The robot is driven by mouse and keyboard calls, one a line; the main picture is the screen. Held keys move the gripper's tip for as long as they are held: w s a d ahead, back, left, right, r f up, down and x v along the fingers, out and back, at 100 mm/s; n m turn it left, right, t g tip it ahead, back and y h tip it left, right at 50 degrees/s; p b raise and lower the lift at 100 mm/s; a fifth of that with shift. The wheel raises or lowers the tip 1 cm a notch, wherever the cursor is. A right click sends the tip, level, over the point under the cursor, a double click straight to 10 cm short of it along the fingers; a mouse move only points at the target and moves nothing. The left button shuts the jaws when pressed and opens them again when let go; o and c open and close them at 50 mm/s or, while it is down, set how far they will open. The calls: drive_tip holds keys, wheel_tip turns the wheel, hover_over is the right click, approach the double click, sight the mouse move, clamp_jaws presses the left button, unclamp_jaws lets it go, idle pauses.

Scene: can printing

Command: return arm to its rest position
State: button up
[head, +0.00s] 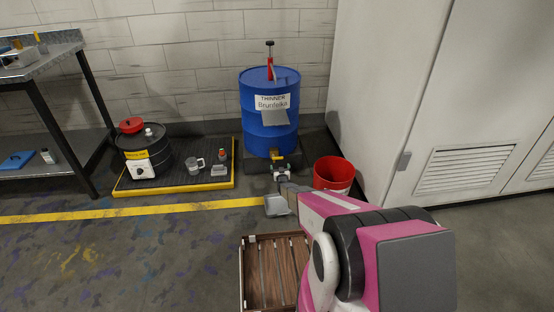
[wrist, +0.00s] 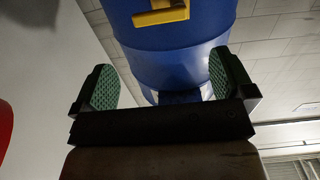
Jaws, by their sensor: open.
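My pink, black and white arm reaches in from the lower right of the head view toward the blue thinner drum (head: 268,115). My gripper (head: 281,172) is small in that view, low in front of the drum. In the wrist view its two green-padded fingers (wrist: 163,84) are spread wide with nothing held between them. The blue drum (wrist: 175,65) with a yellow part (wrist: 160,15) lies beyond the fingers. I cannot tell the exact gap to the drum.
A red bucket (head: 334,172) stands just right of my gripper, beside the white cabinet (head: 398,85). A slatted wooden crate (head: 262,275) sits left of my arm. A yellow-edged tray (head: 205,185) holds a black drum (head: 140,155) and small containers. Open floor lies left.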

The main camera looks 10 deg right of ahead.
drive_tip(key=s+r+g, duration=0.8)
drive_tip(key=s+r, duration=0.6)
drive_tip(key=r, duration=0.2)
drive_tip(key=s+r+g, duration=0.3)
drive_tip(key=s+r, duration=0.3)
drive_tip(key=s, duration=0.4)
drive_tip(key=s+r+g, duration=0.3)
drive_tip(key=s+r, duration=0.3)
drive_tip(key=s, duration=0.5)
drive_tip(key=s+r+g, duration=0.4)
drive_tip(key=s+r, duration=0.2)
drive_tip(key=s, duration=0.5)
drive_tip(key=shift+s+d, duration=0.25)
drive_tip(key=shift+d, duration=0.15)
